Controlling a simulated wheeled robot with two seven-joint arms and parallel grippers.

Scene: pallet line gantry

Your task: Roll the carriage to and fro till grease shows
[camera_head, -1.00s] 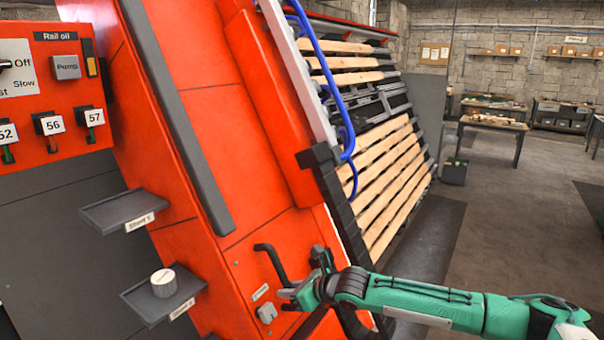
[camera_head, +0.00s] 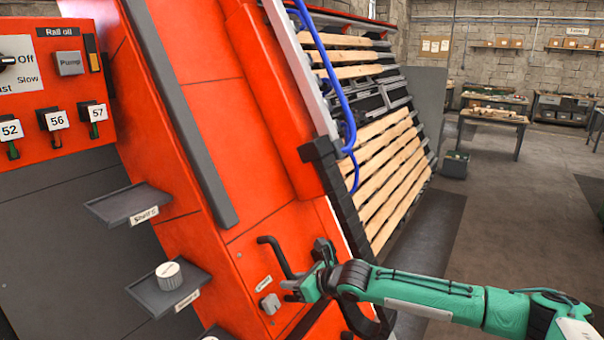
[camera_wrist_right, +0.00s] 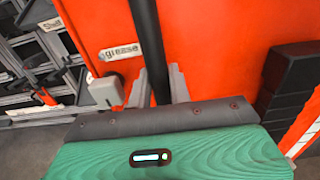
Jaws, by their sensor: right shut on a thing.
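The orange carriage (camera_head: 270,90) leans across the head view, with a dark handle (camera_head: 272,252) low on its face. My right gripper (camera_head: 303,281) is shut on this handle; in the right wrist view the dark bar (camera_wrist_right: 149,40) runs between its two grey fingers. A label reading "grease" (camera_wrist_right: 120,52) and a small pale grey block (camera_wrist_right: 105,92) sit left of the bar; the block (camera_head: 270,303) also shows in the head view. I cannot make out grease on the block. My left gripper is not in view.
A control panel (camera_head: 30,95) with a Pump button and numbered levers is at left. Wooden slats (camera_head: 390,185) stand behind the carriage. Open floor (camera_head: 500,210) lies right.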

